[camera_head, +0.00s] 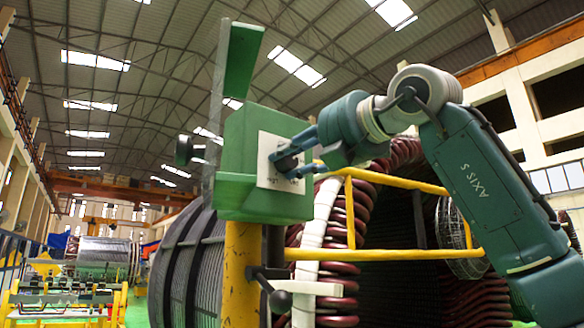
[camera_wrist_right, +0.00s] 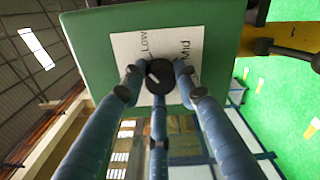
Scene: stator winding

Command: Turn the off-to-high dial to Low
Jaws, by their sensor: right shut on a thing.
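The dial (camera_wrist_right: 160,76) is a small black knob with a short pale mark, on a white label plate (camera_wrist_right: 142,47). The words "Low" and "Mid" show on the plate above and right of the knob; other words are hidden. The plate is on a green control box (camera_head: 240,150), where the plate (camera_head: 266,176) also shows in the head view. My right gripper (camera_head: 293,165) is at the plate, its fingers closed around the dial. In the wrist view, the fingers (camera_wrist_right: 158,82) surround the knob. Which word the mark points to is unclear. My left gripper is not in view.
A yellow post (camera_head: 241,270) holds the box. Yellow rails (camera_head: 390,254) and a large stator with dark red coils (camera_head: 375,195) stand close behind my right arm. A black-knobbed lever (camera_head: 280,300) sits below the box. Green floor lies at the far left.

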